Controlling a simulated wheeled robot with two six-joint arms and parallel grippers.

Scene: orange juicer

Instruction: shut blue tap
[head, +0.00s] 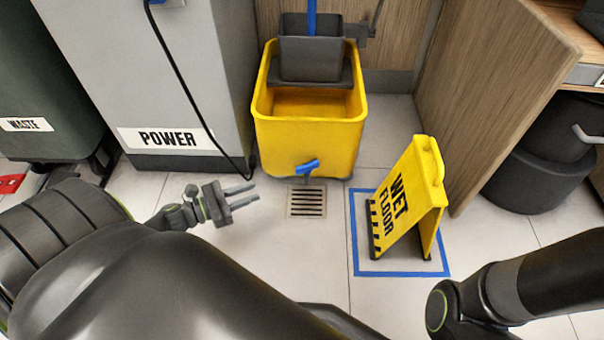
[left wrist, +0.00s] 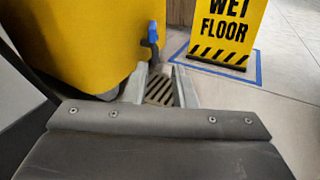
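The blue tap (head: 308,166) is low on the front of the yellow mop bucket (head: 308,140), above the floor drain. Its handle lies nearly level, tilted up a little to the right. In the left wrist view the tap (left wrist: 152,40) is just beyond my fingers, near the bucket's edge. My left gripper (head: 243,195) is to the left of the tap, apart from it and low near the floor. Its two fingers are parted and empty, with the drain showing between them in the left wrist view (left wrist: 160,88). My right gripper is out of view.
A floor drain (head: 307,201) is under the tap. A yellow wet floor sign (head: 408,205) stands in a blue taped square (head: 357,262) to the right. A grey power cabinet (head: 185,80) with a hanging black cable (head: 190,92) is on the left. A wooden panel (head: 495,95) is at right.

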